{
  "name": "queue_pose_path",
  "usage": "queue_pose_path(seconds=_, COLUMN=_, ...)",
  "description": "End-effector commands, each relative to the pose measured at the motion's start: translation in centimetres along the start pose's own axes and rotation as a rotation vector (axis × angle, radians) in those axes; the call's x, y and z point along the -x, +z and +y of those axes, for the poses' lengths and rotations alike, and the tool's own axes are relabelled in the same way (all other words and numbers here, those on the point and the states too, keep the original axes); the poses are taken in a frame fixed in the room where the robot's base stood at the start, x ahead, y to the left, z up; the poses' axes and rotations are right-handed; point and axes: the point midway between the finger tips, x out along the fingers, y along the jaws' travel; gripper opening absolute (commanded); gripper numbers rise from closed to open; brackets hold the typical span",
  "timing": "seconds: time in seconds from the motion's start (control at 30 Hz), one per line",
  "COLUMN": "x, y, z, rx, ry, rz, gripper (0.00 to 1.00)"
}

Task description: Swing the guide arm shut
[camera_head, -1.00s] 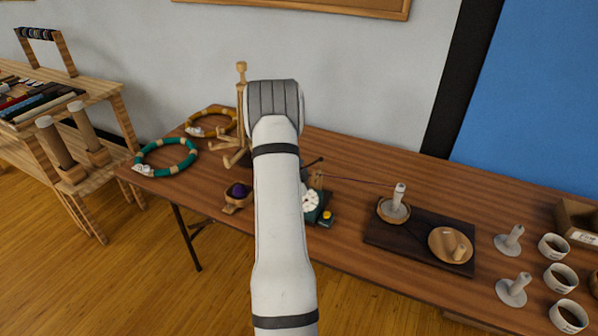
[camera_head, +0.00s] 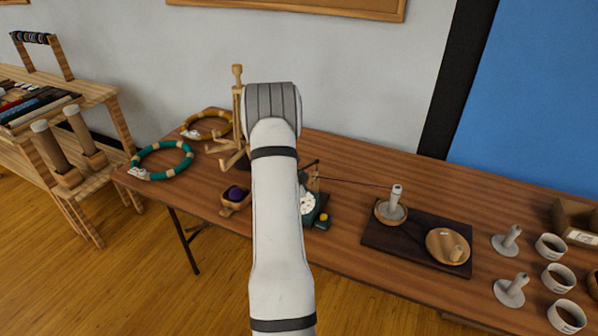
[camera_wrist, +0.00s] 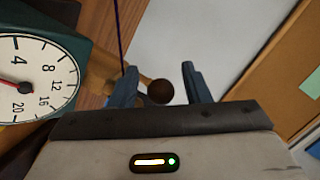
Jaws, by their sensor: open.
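The winder has a dark green body (camera_head: 321,220) and a white dial (camera_head: 307,203). It stands on the table, partly hidden by my arm in the head view. A dark rod (camera_head: 311,164), which looks like the guide arm, sticks out near its wooden post (camera_head: 314,182). In the wrist view, the dial (camera_wrist: 28,85) is at the left and a brown ball knob (camera_wrist: 159,92) lies between my fingers. My gripper (camera_wrist: 158,72) is open, with a finger on each side of the knob and visible gaps. In the head view it is hidden behind my arm.
A purple thread (camera_head: 350,183) runs from the post to a spool (camera_head: 396,196) on a dark board (camera_head: 413,239). A wooden stand (camera_head: 238,110) and a bowl with a purple ball (camera_head: 236,194) are left of my arm. White cups and stands are at the right.

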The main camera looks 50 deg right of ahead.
Motion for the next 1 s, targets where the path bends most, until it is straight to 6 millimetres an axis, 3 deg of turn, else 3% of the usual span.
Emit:
queue_pose_path(seconds=0.17, x=0.5, y=0.1, z=0.0, rx=0.001, ry=0.000, rz=-0.002, gripper=0.43)
queue_pose_path(seconds=0.6, x=7.1, y=0.1, z=0.0, rx=0.000, ry=-0.002, rz=-0.001, gripper=0.43)
queue_pose_path(seconds=1.0, x=7.9, y=0.0, z=0.0, rx=0.000, ry=0.000, rz=0.000, gripper=0.43)
